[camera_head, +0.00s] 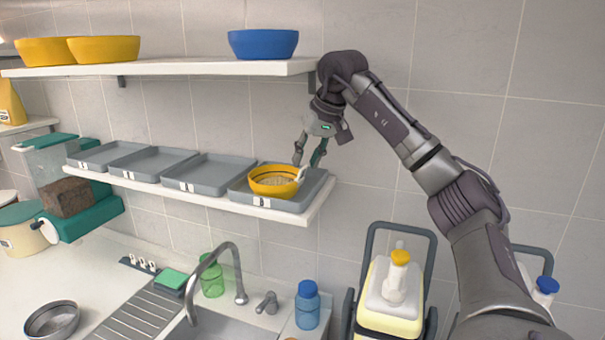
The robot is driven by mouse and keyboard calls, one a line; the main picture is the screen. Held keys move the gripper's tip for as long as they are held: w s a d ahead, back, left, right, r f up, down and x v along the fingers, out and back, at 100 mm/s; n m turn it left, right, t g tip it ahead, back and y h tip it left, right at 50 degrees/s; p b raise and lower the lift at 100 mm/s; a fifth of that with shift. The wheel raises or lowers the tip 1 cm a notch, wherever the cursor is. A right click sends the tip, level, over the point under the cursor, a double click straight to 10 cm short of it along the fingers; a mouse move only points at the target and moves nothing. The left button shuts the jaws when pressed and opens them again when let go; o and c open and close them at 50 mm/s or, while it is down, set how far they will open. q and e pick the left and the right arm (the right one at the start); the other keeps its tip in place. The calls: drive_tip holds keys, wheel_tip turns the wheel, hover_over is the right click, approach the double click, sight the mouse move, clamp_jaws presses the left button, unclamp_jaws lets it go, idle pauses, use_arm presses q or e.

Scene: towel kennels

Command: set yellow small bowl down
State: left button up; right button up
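The small yellow bowl (262,187) rests upright in the rightmost grey tray (303,201) on the lower shelf. It has a dark line around it and pale contents. A small white piece (302,173) shows at its right rim; I cannot tell what it is. My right gripper (308,163) is just above and behind the bowl's right side, fingers spread, with nothing visible between them. It looks apart from the bowl. My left gripper is not in view.
Several grey trays line the lower shelf (320,206). Below are a faucet (238,265), a blue bottle (307,306) and a yellow container (388,322).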

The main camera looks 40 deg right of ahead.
drive_tip(key=v, duration=0.3)
drive_tip(key=shift+a+f, duration=0.1)
drive_tip(key=shift+f, duration=0.05)
idle(0.6)
